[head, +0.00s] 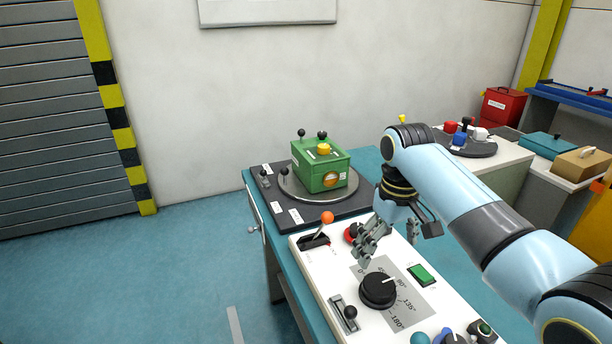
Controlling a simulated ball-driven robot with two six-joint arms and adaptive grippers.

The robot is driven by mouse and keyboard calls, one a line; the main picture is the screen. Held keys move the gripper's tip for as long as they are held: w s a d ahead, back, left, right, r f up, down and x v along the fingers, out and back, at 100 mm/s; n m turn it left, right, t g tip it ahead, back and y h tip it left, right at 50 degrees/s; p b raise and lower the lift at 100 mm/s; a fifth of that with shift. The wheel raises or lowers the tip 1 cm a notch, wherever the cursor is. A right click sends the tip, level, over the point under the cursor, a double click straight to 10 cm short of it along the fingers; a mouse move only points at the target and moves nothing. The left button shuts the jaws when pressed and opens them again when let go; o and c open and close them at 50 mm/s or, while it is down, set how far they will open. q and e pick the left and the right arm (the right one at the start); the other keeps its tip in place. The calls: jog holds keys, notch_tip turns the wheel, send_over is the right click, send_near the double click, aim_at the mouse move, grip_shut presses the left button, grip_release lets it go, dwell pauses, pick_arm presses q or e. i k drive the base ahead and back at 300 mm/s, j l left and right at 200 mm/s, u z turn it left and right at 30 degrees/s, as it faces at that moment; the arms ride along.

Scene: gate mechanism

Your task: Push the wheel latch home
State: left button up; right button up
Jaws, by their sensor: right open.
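A green box (321,172) with black knobs and a yellow cap on top sits on a round grey turntable wheel (346,192). The wheel is set on a dark plate (325,212) at the far end of the bench. Small black-knobbed pieces (264,177) stand on the plate at the wheel's left edge. Which of them is the wheel latch, and how far it is in, I cannot tell. My right gripper (388,250) is open and empty, pointing down over the white panel, nearer than the wheel and to its right. My left gripper is not in view.
The white panel (325,270) carries an orange-tipped lever (327,217), a red button (351,234), a black dial (378,290), a green switch (422,274) and a black-knobbed slider (349,312). A side counter holds a dark round tray (468,150).

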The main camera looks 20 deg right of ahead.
aim_at(351, 317)
jog(key=j, duration=1.25)
jog(key=k, duration=0.05)
